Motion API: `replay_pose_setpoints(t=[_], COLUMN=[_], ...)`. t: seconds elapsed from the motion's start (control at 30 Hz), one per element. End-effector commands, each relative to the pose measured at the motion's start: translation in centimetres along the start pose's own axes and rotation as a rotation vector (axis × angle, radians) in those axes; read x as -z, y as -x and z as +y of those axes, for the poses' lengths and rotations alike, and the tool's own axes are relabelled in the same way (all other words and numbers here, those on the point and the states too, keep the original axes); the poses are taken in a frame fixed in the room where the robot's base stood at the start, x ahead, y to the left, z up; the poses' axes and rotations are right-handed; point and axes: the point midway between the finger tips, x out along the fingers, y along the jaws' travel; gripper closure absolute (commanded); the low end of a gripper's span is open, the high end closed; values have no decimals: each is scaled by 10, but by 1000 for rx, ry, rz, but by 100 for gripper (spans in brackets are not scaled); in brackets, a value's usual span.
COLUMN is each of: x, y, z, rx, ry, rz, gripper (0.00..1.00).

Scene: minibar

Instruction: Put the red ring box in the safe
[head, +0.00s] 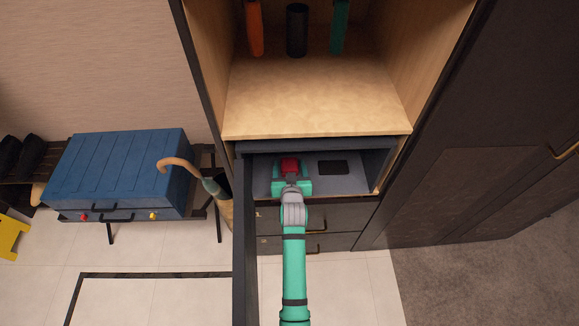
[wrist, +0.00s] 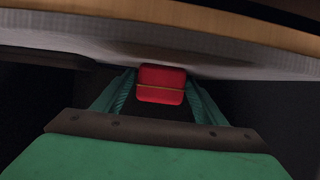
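The red ring box (head: 289,165) is inside the open safe (head: 350,184), in its left half. My gripper (head: 290,174) reaches into the safe from the front. In the wrist view the red ring box (wrist: 161,83) sits between the two green fingertips of my gripper (wrist: 161,88), which press against its sides. A thin gold line runs across the box. I cannot tell whether the box touches the safe floor. The safe door (head: 244,245) stands open at the left of the opening.
A flat dark item (head: 333,168) lies on the safe floor, right of the box. A wooden shelf (head: 315,100) is just above the safe. Drawers (head: 335,217) are below. A blue suitcase (head: 118,168) lies on a rack at left, with a cane and umbrella beside it.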

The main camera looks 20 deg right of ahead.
Motion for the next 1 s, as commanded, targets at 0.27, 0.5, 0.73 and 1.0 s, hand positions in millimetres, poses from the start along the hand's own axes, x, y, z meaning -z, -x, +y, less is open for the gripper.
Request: replay_pose_setpoints(t=[0.27, 0.5, 0.73, 1.0], x=[3, 2, 2, 2], y=[7, 49, 93, 119], z=[0, 0, 0, 0], rx=[0, 0, 1, 0], ry=[0, 1, 0, 0], rz=[1, -1, -1, -1], gripper=[35, 35, 35, 35])
